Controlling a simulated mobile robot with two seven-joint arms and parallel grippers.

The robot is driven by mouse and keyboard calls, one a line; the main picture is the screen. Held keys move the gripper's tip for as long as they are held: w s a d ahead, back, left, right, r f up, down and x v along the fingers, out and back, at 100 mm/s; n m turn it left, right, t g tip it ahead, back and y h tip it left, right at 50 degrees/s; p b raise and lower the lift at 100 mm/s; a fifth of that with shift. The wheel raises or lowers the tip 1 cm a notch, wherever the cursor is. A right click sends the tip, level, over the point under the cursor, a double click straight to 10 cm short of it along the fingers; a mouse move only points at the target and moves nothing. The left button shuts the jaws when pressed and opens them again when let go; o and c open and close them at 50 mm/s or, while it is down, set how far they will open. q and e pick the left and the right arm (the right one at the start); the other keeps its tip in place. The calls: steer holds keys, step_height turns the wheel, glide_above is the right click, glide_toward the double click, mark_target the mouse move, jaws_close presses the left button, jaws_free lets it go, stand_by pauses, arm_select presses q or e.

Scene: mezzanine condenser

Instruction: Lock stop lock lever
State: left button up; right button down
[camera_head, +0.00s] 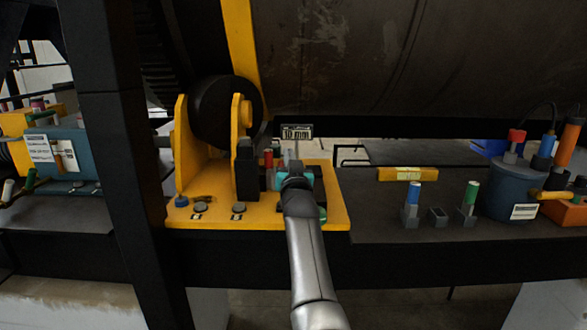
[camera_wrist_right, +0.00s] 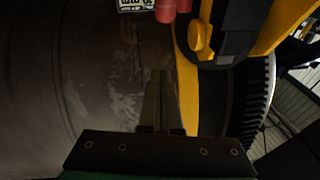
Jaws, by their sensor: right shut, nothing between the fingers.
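The yellow stop bracket (camera_head: 180,215) stands on the dark deck under the big drum. A tall black block (camera_head: 247,175) and a red-topped part (camera_head: 268,158) rise from its base. I cannot tell for sure which part is the stop lock lever. My right gripper (camera_head: 292,160) is over the right half of the bracket base, just right of the red part, and hides what lies behind it. In the right wrist view my right gripper (camera_wrist_right: 160,75) is shut and empty, with a red cylinder (camera_wrist_right: 166,10) beyond it at the top. My left gripper is not in view.
A "10 mm" plate (camera_head: 297,131) stands behind the gripper, and a black roller (camera_head: 225,112) sits in the bracket. A dark post (camera_head: 110,150) is at left. Blue (camera_head: 412,200) and green (camera_head: 470,200) handled parts and a blue canister (camera_head: 508,190) stand at right.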

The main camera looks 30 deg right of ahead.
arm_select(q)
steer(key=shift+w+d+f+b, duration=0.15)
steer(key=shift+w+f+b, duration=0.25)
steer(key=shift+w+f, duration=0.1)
arm_select(e)
steer(key=r+v, duration=0.1)
steer(key=v, duration=0.6)
steer(key=shift+s+a, duration=0.25)
steer(key=shift+s, duration=0.2)
steer(key=shift+f, duration=0.15)
